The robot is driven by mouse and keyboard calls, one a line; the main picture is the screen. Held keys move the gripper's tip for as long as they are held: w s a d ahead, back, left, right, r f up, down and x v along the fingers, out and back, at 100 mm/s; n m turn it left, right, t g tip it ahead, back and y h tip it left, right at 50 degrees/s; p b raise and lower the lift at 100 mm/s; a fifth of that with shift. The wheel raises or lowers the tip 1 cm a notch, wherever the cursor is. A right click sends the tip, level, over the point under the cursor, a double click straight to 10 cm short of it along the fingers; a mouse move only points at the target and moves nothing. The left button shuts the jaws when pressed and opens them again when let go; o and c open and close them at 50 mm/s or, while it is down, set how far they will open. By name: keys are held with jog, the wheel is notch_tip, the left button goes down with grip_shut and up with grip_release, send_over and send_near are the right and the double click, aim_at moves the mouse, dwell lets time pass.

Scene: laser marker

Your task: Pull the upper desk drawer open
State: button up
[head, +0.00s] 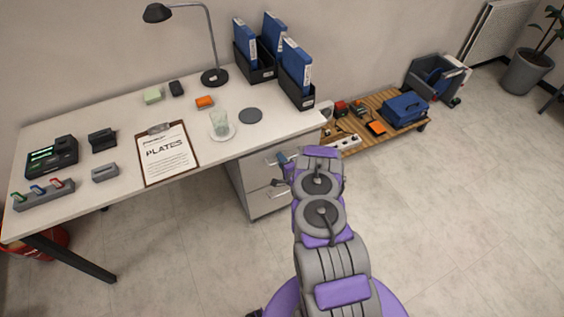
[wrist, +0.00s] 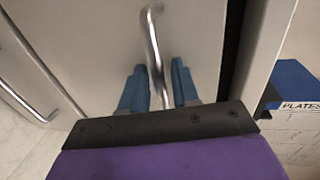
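The desk's drawer unit stands under the right end of the white desk in the head view. Its upper drawer front (head: 256,168) sits just below the desktop and looks closed; the lower drawer (head: 266,203) is beneath it. In the wrist view the upper drawer's metal bar handle (wrist: 154,45) runs down between my gripper's (wrist: 160,82) two blue fingers. The fingers are apart, one on each side of the bar, with visible gaps. In the head view my arm hides most of the gripper and the upper handle. The lower handle (wrist: 25,105) shows at the wrist view's left.
The desktop (head: 80,125) holds a clipboard (head: 168,155), a glass on a saucer (head: 221,126), a lamp (head: 214,76) and blue binders (head: 296,62). The floor in front is clear.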

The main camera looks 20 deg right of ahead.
jog(key=shift+d+f, duration=0.1)
jog(key=shift+d, duration=0.3)
grip_shut()
jog(key=shift+s+a, duration=0.1)
